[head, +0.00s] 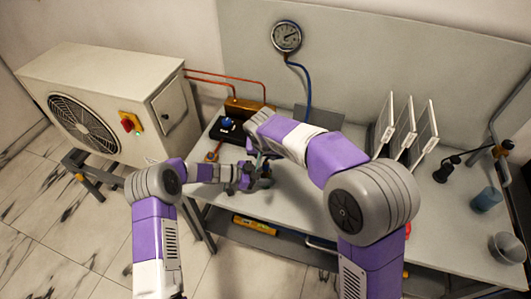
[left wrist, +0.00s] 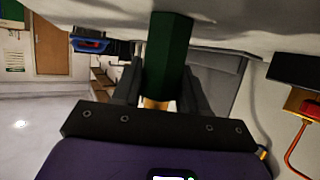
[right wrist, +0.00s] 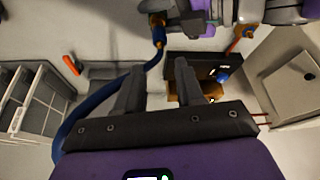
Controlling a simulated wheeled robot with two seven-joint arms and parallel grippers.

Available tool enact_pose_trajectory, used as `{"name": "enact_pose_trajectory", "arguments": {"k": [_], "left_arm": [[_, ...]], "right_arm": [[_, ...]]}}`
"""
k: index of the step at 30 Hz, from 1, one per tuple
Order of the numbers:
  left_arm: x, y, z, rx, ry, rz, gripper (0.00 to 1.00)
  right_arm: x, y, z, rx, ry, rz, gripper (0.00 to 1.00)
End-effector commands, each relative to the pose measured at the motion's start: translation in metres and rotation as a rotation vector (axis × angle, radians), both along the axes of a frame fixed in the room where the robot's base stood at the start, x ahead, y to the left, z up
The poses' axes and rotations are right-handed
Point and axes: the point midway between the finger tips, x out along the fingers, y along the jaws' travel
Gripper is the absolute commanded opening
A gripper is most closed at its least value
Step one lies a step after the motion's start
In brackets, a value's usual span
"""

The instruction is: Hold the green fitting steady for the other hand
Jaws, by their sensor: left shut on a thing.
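The green fitting (left wrist: 167,55) is a dark green hexagonal body with a brass end, seen in the left wrist view. My left gripper (left wrist: 163,88) is shut on it, one finger on each side. In the head view my left gripper (head: 248,178) is over the bench's near edge, and I cannot make out the fitting there. My right gripper (right wrist: 158,85) is open with nothing between its fingers, over the bench. A blue hose (right wrist: 100,96) passes beside it in the right wrist view and ends in a brass tip close to the left gripper.
A black box with a blue knob (head: 226,123) stands on the bench (head: 300,205), with copper pipes behind. A round gauge (head: 286,37) hangs on the back panel. White upright panels (head: 405,130) and a blue cup (head: 486,199) stand right. A fan unit (head: 100,100) is left.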

Motion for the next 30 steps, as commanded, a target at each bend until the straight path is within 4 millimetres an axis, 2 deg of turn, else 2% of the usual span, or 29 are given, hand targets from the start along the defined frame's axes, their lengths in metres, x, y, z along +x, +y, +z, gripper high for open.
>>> {"name": "enact_pose_trajectory", "arguments": {"k": [5,12,18,24,30], "left_arm": [[0.0,0.0,0.0,-0.001,0.0,0.0,0.01],[0.0,0.0,0.0,-0.001,0.0,0.0,0.01],[0.0,0.0,0.0,-0.001,0.0,0.0,0.01],[0.0,0.0,0.0,-0.001,0.0,0.0,0.01],[0.0,0.0,0.0,-0.001,0.0,0.0,0.01]], "right_arm": [[0.008,-0.001,-0.021,-0.001,0.003,-0.003,0.37],[0.025,-0.002,-0.064,-0.002,0.004,-0.003,0.37],[0.038,-0.003,-0.093,-0.001,0.002,-0.003,0.37],[0.044,-0.002,-0.107,0.0,0.001,-0.001,0.37],[0.045,-0.003,-0.109,0.0,0.0,-0.001,0.37]]}}
